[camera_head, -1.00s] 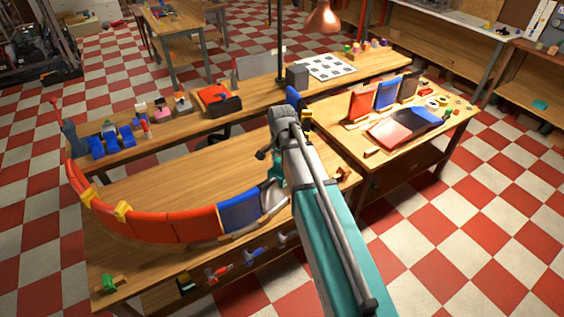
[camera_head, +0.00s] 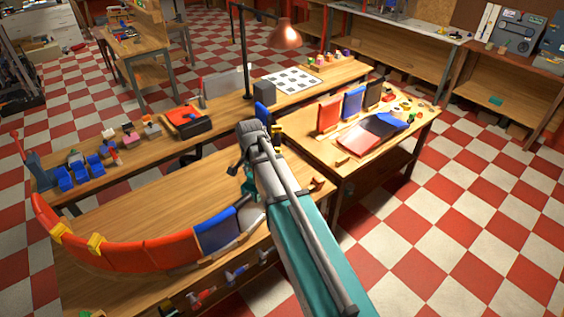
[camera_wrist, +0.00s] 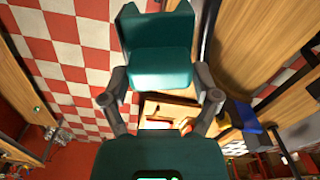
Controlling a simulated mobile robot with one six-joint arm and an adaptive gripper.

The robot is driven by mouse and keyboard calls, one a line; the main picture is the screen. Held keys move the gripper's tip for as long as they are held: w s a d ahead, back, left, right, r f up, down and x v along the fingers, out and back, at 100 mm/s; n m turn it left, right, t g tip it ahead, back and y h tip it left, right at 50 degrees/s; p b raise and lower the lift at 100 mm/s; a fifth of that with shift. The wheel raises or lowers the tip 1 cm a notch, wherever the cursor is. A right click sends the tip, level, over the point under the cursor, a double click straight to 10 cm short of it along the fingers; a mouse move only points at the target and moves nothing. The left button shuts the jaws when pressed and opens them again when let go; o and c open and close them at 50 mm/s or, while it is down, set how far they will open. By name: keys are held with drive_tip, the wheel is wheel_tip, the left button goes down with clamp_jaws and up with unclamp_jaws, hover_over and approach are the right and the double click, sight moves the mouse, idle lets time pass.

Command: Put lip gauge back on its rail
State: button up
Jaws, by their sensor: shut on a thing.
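My gripper (camera_head: 247,182) hangs over the right end of the front bench in the head view, partly hidden behind my own wrist. In the wrist view, my gripper (camera_wrist: 161,80) has its grey fingers closed on both sides of a teal block with a notch in its far edge. I take this block as the lip gauge (camera_wrist: 160,68). It is off the bench surface. The curved duct wall (camera_head: 140,254), of red panels and one blue panel with yellow clips, stands on the front bench. I cannot tell which part is the gauge's rail.
Several coloured handles (camera_head: 200,298) line the front bench's near edge. The right bench (camera_head: 395,150) bears upright panels and a red-and-blue sheet. A copper lamp (camera_head: 285,35) rises over the back bench. Bare wood lies behind the curved wall. Checkered floor is free at right.

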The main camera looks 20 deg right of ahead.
wheel_tip(320, 180, down, 15)
drive_tip(key=b, duration=1.5)
drive_tip(key=shift+d, duration=0.1)
